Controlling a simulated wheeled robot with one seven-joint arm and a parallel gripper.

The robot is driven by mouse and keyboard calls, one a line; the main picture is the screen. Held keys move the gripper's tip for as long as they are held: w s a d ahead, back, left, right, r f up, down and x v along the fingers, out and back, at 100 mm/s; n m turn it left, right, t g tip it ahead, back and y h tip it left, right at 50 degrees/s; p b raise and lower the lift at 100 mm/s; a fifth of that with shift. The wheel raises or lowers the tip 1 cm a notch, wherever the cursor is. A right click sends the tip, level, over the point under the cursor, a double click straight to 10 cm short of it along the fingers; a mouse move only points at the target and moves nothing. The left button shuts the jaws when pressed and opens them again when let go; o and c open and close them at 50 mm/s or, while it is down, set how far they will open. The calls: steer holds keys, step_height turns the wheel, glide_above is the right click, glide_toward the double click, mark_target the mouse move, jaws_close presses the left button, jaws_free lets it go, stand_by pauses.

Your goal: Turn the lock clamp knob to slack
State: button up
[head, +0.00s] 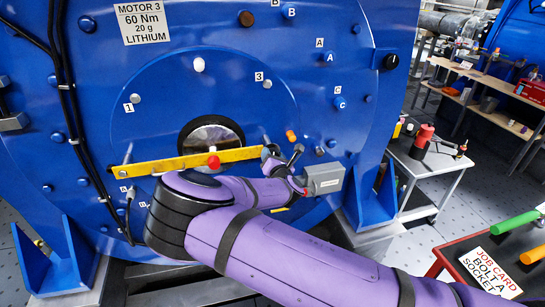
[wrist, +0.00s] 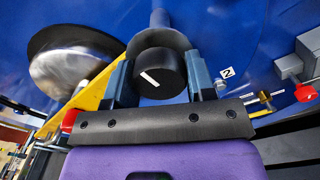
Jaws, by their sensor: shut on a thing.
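The lock clamp knob (wrist: 165,68) is round and black, with a white line on its face that slants from upper left to lower right in the wrist view. My gripper (wrist: 160,80) has one finger on each side of the knob and is shut on it. A yellow bar (head: 170,163) crosses the blue motor face below the silver shaft end, and its right end reaches the place where my gripper (head: 283,158) is in the head view. There the knob is hard to make out behind the gripper.
A red knob (head: 213,161) sits on the yellow bar near my wrist. A grey box (head: 323,180) is just right of my gripper. Black cables (head: 66,110) run down the motor's left. A small table (head: 425,160) and a red bench (head: 470,255) stand to the right.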

steer(key=shift+n, duration=0.3)
stand_by(0.4)
steer(key=o, duration=0.9)
steer(key=shift+s, duration=0.1)
steer(key=v, duration=1)
steer(key=shift+s+d, duration=0.15)
steer(key=shift+s, duration=0.2)
